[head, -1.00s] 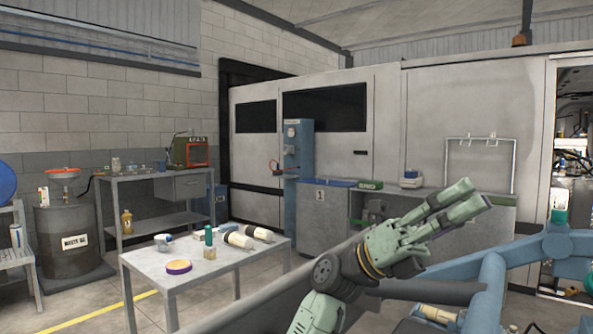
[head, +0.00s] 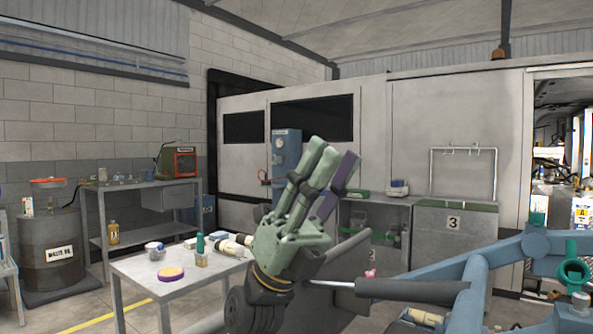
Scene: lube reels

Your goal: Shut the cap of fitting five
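Fitting five and its cap cannot be told for certain; no number shows on any fitting. A blue pipe frame (head: 487,267) fills the lower right. A teal ring-shaped part (head: 574,272) stands at its right end, and a small pale knob (head: 580,303) is below it; whether either is a cap is unclear. My gripper (head: 335,158) is raised in the middle of the view, pointing up, left of the pipe frame and apart from it. Its fingers, two green and one purple-looking, are straight and apart with nothing between them.
A grey cylinder with a thin metal rod (head: 410,287) lies across just right of my wrist. A work table (head: 138,268) with bottles and a yellow-purple disc (head: 171,273) stands lower left. A waste oil drum (head: 50,248) and cabinet three (head: 455,245) are farther back.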

